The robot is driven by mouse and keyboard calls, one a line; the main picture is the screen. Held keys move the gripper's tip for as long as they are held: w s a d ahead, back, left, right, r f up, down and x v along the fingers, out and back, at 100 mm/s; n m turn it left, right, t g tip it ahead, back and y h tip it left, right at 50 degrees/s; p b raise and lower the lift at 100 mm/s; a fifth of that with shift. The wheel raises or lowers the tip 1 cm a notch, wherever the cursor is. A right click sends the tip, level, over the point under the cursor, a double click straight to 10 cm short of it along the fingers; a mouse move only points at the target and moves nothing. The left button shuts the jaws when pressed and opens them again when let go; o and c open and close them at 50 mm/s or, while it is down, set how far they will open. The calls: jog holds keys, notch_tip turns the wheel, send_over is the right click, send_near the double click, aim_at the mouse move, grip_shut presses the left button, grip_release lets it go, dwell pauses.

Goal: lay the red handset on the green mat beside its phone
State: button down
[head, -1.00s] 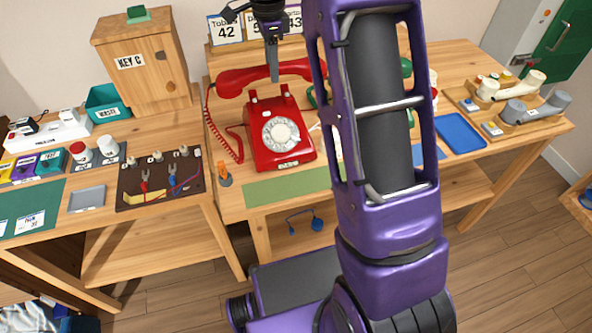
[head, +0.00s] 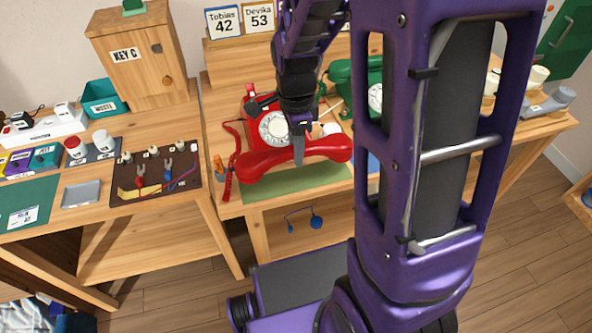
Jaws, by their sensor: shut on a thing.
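The red handset (head: 262,164) is held level by my gripper (head: 298,158), which is shut around its middle. The handset is in front of the red dial phone (head: 270,127) and over the green mat (head: 312,180) at the table's front edge. I cannot tell whether the handset touches the mat. The phone's cradle is bare, and the handset hides part of the phone's lower front. The red coiled cord (head: 231,152) hangs down at the left of the phone.
A green phone (head: 342,80) stands behind to the right, partly hidden by my arm. A small orange-handled tool (head: 218,164) stands left of the mat. Name cards (head: 240,24) stand on the back shelf. A wooden KEY C box (head: 150,62) is on the left.

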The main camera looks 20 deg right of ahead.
jog(key=shift+f+b, duration=0.55)
jog(key=shift+f, duration=2.3)
jog(key=shift+f, duration=0.2)
jog(key=c, duration=0.5)
grip_release()
jog(key=shift+r, duration=0.1)
notch_tip(320, 180, up, 12)
jog(key=p, duration=0.2)
jog(key=shift+r+p, duration=0.1)
jog(key=shift+p, duration=0.3)
